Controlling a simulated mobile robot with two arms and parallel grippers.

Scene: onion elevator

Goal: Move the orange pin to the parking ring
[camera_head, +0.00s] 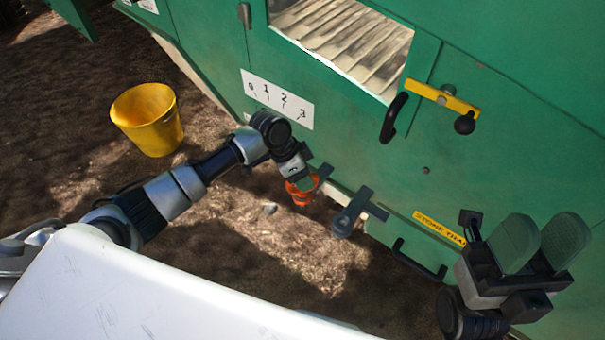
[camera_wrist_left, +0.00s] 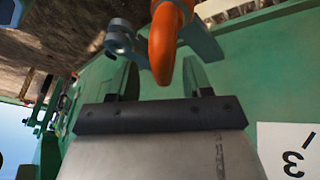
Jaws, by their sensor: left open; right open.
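The orange pin (camera_head: 301,192) is at the lower edge of the green machine; its curved orange end (camera_wrist_left: 165,42) fills the top middle of the left wrist view. My left gripper (camera_head: 306,181) is open at the pin, partly covering it. In the left wrist view its fingers (camera_wrist_left: 158,82) stand apart on either side of the pin's line; I cannot tell contact. A grey bracket with a round end, which looks like the parking ring (camera_head: 344,223), sits right of the pin; it also shows in the left wrist view (camera_wrist_left: 120,38). My right gripper (camera_head: 541,243) is open and empty at lower right.
The green machine wall (camera_head: 530,120) carries a numbered scale plate (camera_head: 278,99), a yellow bar with a black knob (camera_head: 445,98) and black handles (camera_head: 393,117). A yellow bucket (camera_head: 148,120) stands on the ground at left. A white surface (camera_head: 130,295) fills the lower left.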

